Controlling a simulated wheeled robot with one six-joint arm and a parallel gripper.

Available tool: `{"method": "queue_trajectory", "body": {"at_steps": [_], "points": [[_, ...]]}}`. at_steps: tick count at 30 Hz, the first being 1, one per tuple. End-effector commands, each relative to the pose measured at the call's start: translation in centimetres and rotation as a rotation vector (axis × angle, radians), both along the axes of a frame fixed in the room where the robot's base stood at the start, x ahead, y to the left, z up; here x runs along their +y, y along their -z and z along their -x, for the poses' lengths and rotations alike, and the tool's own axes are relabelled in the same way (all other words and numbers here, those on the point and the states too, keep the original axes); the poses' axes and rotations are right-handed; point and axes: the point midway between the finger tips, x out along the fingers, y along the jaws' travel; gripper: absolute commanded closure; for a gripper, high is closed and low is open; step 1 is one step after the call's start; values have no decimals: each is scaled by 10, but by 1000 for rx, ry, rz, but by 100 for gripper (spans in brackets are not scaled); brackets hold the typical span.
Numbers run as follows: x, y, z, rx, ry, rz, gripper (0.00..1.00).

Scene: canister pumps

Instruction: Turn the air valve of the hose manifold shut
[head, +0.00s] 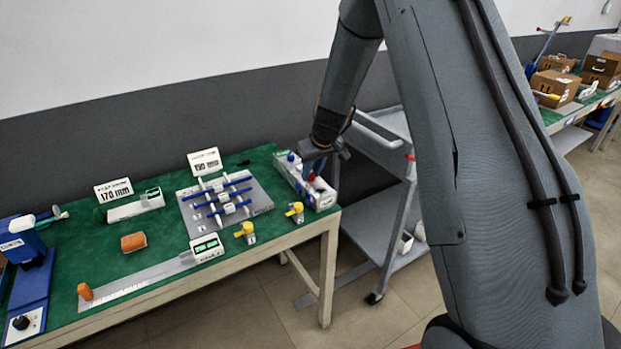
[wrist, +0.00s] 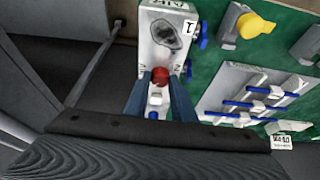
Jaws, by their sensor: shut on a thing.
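The hose manifold (head: 325,201) is a long pale block at the right end of the green table. In the wrist view the manifold (wrist: 150,45) has a dark oval mark, numbered labels and upside-down lettering at its far end. A red knob (wrist: 160,74) sits on it, with blue knobs (wrist: 200,35) along its side. My gripper (wrist: 160,85) has its two blue-grey fingers either side of the red knob and is shut on it. In the head view my gripper (head: 313,168) reaches down over the manifold and partly hides it. The knob's exact angle is hard to tell.
A grey plate with blue rods (head: 262,199) lies left of the manifold. Two yellow-topped pieces (head: 246,230) stand near the table's front edge. A grey cart (head: 385,150) stands close on the right. Sign cards (head: 205,161) stand at the back.

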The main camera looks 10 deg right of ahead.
Motion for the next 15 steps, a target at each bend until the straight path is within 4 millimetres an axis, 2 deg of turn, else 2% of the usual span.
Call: {"method": "queue_trajectory", "body": {"at_steps": [2, 15], "points": [[0, 5, -3, -4, -45, -1, 99], [-2, 4, -4, -3, -331, 0, 99]]}}
